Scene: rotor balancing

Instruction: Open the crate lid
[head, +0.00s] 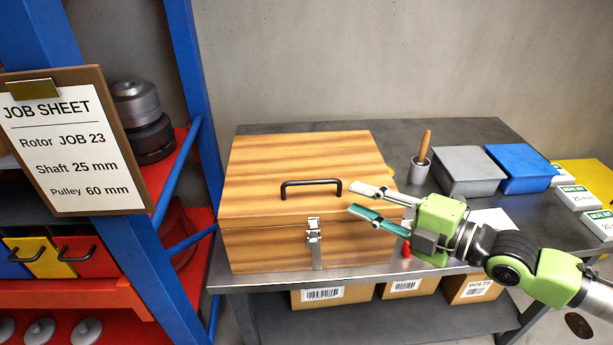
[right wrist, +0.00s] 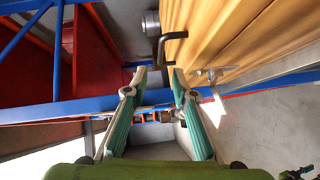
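The wooden crate (head: 265,245) stands on the grey table, and its lid (head: 290,160) lies shut on top. A black handle (head: 311,184) sits near the lid's front edge; it also shows in the right wrist view (right wrist: 166,42). A metal latch (head: 314,232) is on the front across the lid seam; I cannot tell whether it is fastened. My right gripper (head: 352,198) is open and empty, with its fingertips at the crate's front right, to the right of the handle and apart from it. In the right wrist view the fingertips (right wrist: 158,78) show a gap. My left gripper is not in view.
A blue and red rack (head: 195,90) with a job sheet (head: 70,140) stands left of the crate. A cup with a wooden-handled tool (head: 419,172), a grey box (head: 468,172) and a blue box (head: 520,170) are on the table (head: 300,128) to the right. Cardboard boxes (head: 320,297) sit below.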

